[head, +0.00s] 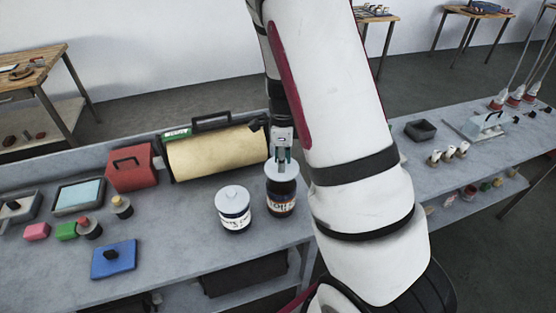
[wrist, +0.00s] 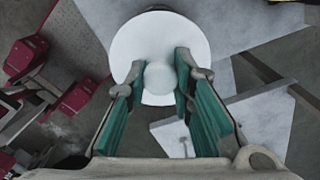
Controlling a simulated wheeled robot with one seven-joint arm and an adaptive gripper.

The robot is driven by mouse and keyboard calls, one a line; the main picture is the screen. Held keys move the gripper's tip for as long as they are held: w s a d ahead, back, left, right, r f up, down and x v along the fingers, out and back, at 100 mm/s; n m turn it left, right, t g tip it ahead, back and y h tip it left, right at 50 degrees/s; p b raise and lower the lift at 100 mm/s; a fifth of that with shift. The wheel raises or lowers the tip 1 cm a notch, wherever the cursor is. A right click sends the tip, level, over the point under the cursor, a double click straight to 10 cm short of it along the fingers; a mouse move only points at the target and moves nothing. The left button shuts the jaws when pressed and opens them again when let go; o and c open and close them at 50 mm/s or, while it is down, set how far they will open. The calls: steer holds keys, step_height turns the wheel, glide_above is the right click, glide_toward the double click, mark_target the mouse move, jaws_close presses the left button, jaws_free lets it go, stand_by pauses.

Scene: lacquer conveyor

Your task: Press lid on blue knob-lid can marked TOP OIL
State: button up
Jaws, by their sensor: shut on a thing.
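A dark can (head: 281,200) with an orange, white and blue label stands near the front edge of the bench; I cannot read the label surely. A white round lid (head: 283,174) is at its mouth; I cannot tell whether it is fully seated. My gripper (head: 282,158) points down over this can. In the wrist view my gripper (wrist: 179,78) is shut on the knob of the white lid (wrist: 160,38), one finger on each side. The can is hidden there beneath the lid.
Left of the can stands a similar can (head: 235,217) with a pale lid and label. Behind are a tan roll (head: 210,152) on a dark holder and a red box (head: 130,167). A blue block (head: 113,259) lies front left. A dark tray (head: 420,130) is right of my arm.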

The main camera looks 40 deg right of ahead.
steer(key=shift+f+b, duration=1.25)
steer(key=shift+f, duration=1.8)
steer(key=shift+f, duration=0.2)
steer(key=o, duration=1.5)
steer(key=shift+r, duration=0.15)
steer(key=shift+r+p, duration=1.55)
steer(key=shift+r, duration=1.85)
steer(key=shift+c, duration=0.3)
jaws_close()
